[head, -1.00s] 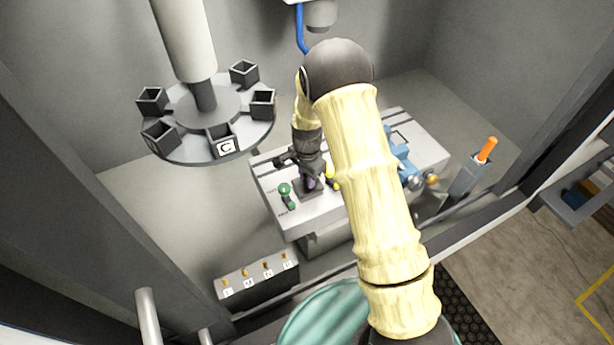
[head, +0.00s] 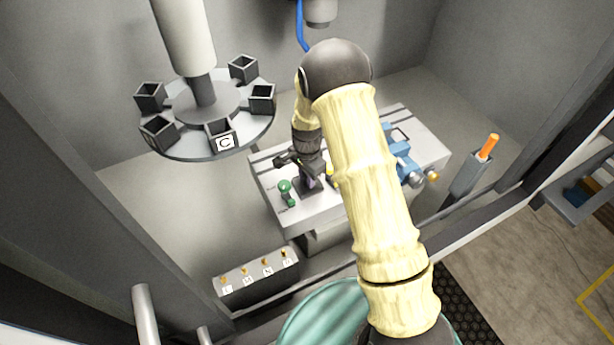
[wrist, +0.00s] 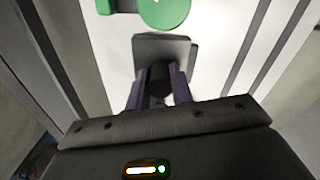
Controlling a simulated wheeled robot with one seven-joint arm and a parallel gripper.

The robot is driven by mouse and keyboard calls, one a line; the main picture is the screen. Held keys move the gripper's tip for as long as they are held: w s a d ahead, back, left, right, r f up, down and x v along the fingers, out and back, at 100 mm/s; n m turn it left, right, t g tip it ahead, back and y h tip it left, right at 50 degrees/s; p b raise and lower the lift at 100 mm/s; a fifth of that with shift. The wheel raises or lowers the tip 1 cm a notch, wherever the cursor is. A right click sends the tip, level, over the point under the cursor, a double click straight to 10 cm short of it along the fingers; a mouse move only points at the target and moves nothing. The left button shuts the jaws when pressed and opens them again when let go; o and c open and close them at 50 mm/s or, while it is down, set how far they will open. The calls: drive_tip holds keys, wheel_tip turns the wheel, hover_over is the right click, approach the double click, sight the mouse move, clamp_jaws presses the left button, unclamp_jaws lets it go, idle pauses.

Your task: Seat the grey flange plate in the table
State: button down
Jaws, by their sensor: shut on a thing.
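The grey flange plate (wrist: 165,47) is a small square plate with a dark upright post (wrist: 160,80). My gripper (wrist: 160,98) has its purple fingers shut on that post from both sides. In the head view my gripper (head: 307,180) is low over the left part of the pale slotted table (head: 290,217), and the plate (head: 313,187) shows just beneath it. A darker grey edge shows along the plate's right side in the wrist view. I cannot tell whether the plate sits in a recess or just above the surface.
A green knob (head: 285,186) stands close left of the plate. A yellow piece (head: 331,176) is close on its right, and a blue vise (head: 403,165) farther right. A carousel with square cups (head: 208,108) hangs at left. A switch box (head: 257,277) stands in front.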

drive_tip(key=c, duration=1.1)
unclamp_jaws()
drive_tip(key=shift+c, duration=0.2)
drive_tip(key=shift+r, duration=0.15)
wheel_tip(320, 180, up, 12)
drive_tip(key=b, duration=0.3)
drive_tip(key=s+d+r+n+t, duration=0.1)
drive_tip(key=s+d+n, duration=0.4)
drive_tip(key=s, duration=0.5)
drive_tip(key=s+d+r+n+t, duration=0.1)
drive_tip(key=s+d+r+n, duration=0.2)
drive_tip(key=s, duration=0.7)
drive_tip(key=d+n, duration=0.2)
drive_tip(key=d, duration=0.1)
drive_tip(key=shift+d+r+t, duration=0.15)
drive_tip(key=shift+r+t, duration=0.05)
drive_tip(key=shift+t, duration=0.1)
